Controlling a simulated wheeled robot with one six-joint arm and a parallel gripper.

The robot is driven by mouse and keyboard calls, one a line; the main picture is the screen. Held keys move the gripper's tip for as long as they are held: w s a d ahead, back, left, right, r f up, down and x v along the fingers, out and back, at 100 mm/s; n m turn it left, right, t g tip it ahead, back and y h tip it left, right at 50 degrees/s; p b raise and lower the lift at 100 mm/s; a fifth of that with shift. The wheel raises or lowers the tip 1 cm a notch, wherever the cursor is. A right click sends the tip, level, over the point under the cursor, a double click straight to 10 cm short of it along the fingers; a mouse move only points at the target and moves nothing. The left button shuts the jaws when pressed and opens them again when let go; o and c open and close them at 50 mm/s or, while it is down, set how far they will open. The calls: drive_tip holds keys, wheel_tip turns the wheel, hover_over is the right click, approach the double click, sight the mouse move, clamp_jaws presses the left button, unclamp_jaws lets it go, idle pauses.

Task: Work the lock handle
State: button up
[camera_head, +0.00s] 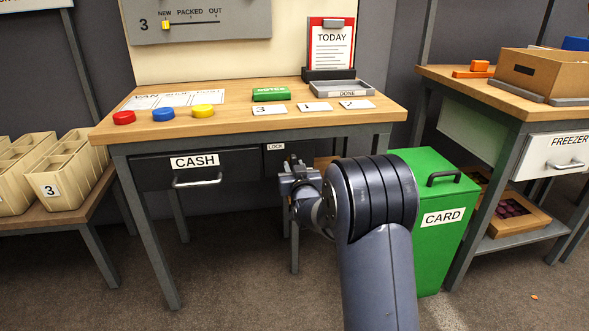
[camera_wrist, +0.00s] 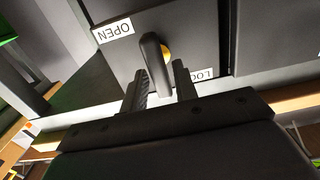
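The lock handle (camera_wrist: 153,58) is a dark lever on the dark cabinet front, with a bit of yellow behind it. In the wrist view its end lies between the two fingers of my gripper (camera_wrist: 161,88). I cannot tell whether the fingers press on it or only stand around it. An OPEN label (camera_wrist: 113,30) is beside the handle, and a LOCK label (camera_wrist: 201,74) is partly hidden by a finger. In the head view my gripper (camera_head: 293,166) is below the small LOCK label (camera_head: 275,147), and the handle is hidden there.
The CASH drawer (camera_head: 194,162) is left of my gripper under the table (camera_head: 222,120). A green CARD bin (camera_head: 432,240) stands right of my arm. Table legs frame the space below. A shelf unit with a FREEZER drawer (camera_head: 552,157) is at the right.

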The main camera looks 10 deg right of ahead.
drive_tip(key=shift+o, duration=0.9)
drive_tip(key=shift+s, duration=0.1)
drive_tip(key=s+p, duration=0.2)
drive_tip(key=s, duration=0.8)
drive_tip(key=shift+s, duration=0.3)
drive_tip(key=w+b, duration=0.1)
drive_tip(key=w, duration=0.9)
drive_tip(key=shift+w+b, duration=0.4)
drive_tip(key=shift+f, duration=0.1)
